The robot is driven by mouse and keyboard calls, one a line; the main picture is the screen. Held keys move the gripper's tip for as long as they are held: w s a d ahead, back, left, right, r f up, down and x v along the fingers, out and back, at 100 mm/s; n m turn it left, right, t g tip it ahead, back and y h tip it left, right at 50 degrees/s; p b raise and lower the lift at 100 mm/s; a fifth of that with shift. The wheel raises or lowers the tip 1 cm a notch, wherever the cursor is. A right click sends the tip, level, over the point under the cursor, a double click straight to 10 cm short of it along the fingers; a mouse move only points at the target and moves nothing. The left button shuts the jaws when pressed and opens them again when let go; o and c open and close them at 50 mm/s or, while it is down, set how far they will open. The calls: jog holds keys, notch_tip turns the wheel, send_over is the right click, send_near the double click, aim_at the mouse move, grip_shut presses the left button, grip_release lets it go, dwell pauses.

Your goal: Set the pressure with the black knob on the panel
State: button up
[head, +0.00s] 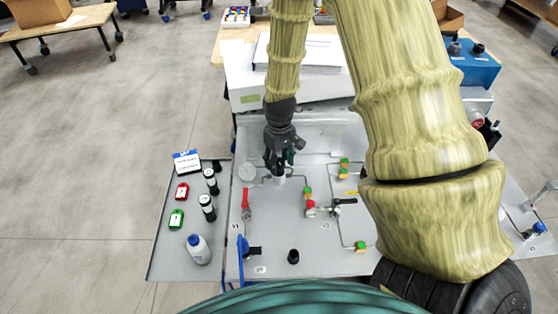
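The grey panel (318,235) lies in the middle of the head view. My gripper (279,166) points down over its upper left part, close above or around a small silver cylindrical fitting (279,180). A round pressure gauge (247,172) sits just left of it. The dark fingers hide whatever is on top of the fitting, so I cannot tell whether a knob is between them or whether they touch it. A separate short black knob-like part (293,257) stands near the panel's front edge, apart from my gripper.
The panel also carries a red-handled valve (246,200), a valve with a black lever (343,202), a blue-black fitting (251,251) and green-and-brass fittings (361,246). A left side shelf holds a white bottle (198,249), dark vials (207,207) and red and green tags. My arm covers the right.

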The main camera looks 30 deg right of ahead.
aim_at(279, 162)
dwell(0.3)
notch_tip(279, 162, up, 12)
dwell(0.8)
dwell(0.4)
